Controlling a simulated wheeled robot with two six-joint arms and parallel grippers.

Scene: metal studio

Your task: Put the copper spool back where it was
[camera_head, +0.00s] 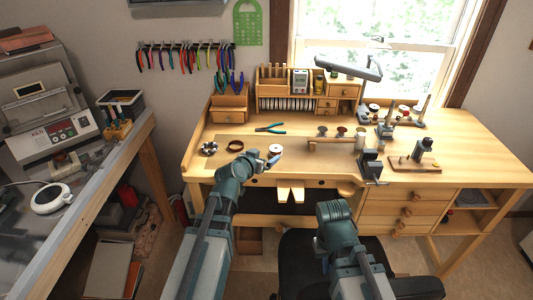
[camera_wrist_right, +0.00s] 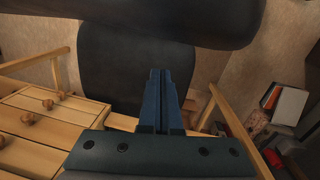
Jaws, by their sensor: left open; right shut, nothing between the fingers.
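A small spool (camera_head: 275,149) with a pale top and a copper-coloured side stands on the wooden workbench, just beyond my left gripper. I take it for the copper spool, but it is small in view. My left gripper (camera_head: 269,161) is open, low over the bench beside this spool; whether it touches cannot be told. A raised wooden rack (camera_head: 330,141) to the right carries more spools: a grey one (camera_head: 322,131), a dark brown one (camera_head: 341,131) and a paler one (camera_head: 361,132). My right gripper (camera_wrist_right: 161,75) is shut and empty in the right wrist view, away from the benchtop.
A brown ring (camera_head: 235,146) and a dark metal piece (camera_head: 209,148) lie left of the spool. Teal pliers (camera_head: 270,129) lie behind it. A vise (camera_head: 370,165) is at the bench's front edge. A black chair (camera_wrist_right: 120,70) stands near my right gripper.

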